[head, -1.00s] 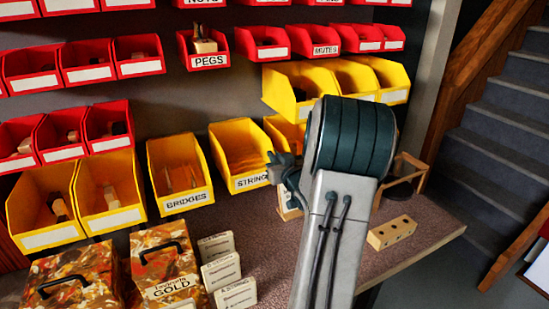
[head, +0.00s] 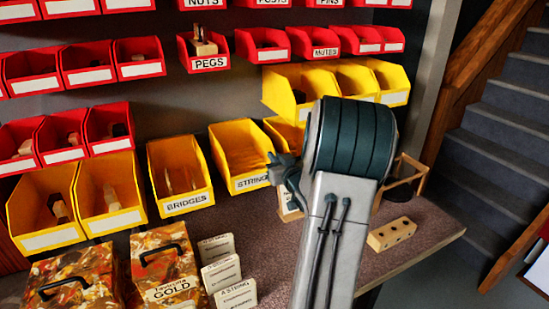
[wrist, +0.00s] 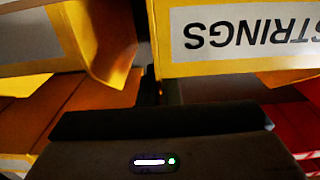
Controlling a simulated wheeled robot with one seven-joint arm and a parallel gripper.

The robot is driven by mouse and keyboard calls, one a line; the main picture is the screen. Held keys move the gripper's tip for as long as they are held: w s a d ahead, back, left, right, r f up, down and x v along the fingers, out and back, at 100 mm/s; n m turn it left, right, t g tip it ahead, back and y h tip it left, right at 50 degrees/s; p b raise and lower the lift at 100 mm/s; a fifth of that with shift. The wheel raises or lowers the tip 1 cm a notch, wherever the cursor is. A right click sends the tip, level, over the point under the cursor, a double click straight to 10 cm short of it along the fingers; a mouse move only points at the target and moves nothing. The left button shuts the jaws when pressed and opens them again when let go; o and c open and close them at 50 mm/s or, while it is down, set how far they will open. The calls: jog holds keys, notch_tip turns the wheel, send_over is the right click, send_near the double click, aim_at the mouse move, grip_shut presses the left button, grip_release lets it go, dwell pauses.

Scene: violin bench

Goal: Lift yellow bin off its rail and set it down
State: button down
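Several yellow bins hang on the wall panel. The STRINGS bin (head: 232,150) is in the middle of the head view, and its label fills the upper right of the wrist view (wrist: 240,35), upside down. The BRIDGES bin (head: 180,175) hangs to its left, and another yellow bin (head: 284,132) is to its right, partly hidden by my arm. My gripper (head: 282,168) is just right of the STRINGS label, mostly hidden behind my arm. Its dark body shows low in the wrist view. I cannot make out its fingertips or whether it touches a bin.
Red bins (head: 138,58) hang in rows above, with a PEGS bin (head: 205,52) holding wooden pieces. On the bench stand two patterned boxes (head: 170,285), string packets (head: 222,272), a drilled wooden block (head: 391,234) and a wooden frame (head: 408,175). The bench front at right is clear.

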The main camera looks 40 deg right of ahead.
jog(key=shift+v, duration=1.35)
dwell(0.4)
jog(key=shift+s+d+f, duration=0.1)
jog(key=shift+s+f, duration=0.05)
jog(key=b+v, duration=0.5)
jog(key=v, duration=1.1)
jog(key=shift+s, duration=0.35)
dwell(1.6)
jog(key=shift+r, duration=0.25)
jog(key=shift+a, duration=0.2)
